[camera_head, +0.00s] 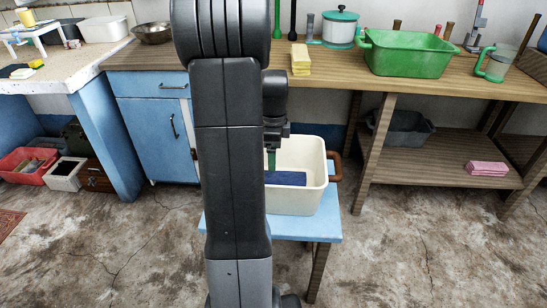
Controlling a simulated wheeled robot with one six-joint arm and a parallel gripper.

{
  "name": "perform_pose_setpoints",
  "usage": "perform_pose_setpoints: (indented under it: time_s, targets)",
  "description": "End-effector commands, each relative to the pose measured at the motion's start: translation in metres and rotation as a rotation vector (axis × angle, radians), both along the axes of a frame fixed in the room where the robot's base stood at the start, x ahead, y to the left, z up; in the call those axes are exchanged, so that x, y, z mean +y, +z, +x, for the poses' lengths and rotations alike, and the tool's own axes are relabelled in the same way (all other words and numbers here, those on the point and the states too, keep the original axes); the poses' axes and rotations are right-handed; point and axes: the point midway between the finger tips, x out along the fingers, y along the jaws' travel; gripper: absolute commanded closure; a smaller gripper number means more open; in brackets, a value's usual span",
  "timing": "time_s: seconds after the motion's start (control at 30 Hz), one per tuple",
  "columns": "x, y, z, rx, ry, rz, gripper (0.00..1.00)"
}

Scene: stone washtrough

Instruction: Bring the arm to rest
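My arm crosses the middle of the camera_head view from top to bottom. My gripper (271,158) hangs beside it, pointing down over a cream tub (313,190). Something green shows at the fingertips, and I cannot tell whether it is part of the gripper or a held thing. The fingers are too small and too hidden to tell open from shut. A dark blue block (291,178) lies in the tub below the gripper. My arm hides the tub's left part.
The tub stands on a low blue table (320,229). Behind is a wooden counter (330,83) with a green basin (408,55), a yellow stack (300,60) and a white pot (339,28). A pink cloth (487,169) lies on the lower shelf. The floor at right is clear.

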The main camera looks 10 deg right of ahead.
Motion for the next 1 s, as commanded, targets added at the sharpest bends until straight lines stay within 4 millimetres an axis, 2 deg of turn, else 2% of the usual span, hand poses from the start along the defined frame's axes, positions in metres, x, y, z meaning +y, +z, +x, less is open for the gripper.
perform_pose_setpoints:
  time_s: [0.3,0.47,0.57,1.0]
  targets:
    - [0.0,0.0,0.0,0.001,0.0,0.0,0.17]
    - [0.0,-0.01,0.0,0.002,0.0,0.001,0.17]
    - [0.0,-0.025,-0.001,0.004,0.0,0.0,0.17]
    - [0.0,-0.113,-0.001,0.005,0.0,0.0,0.17]
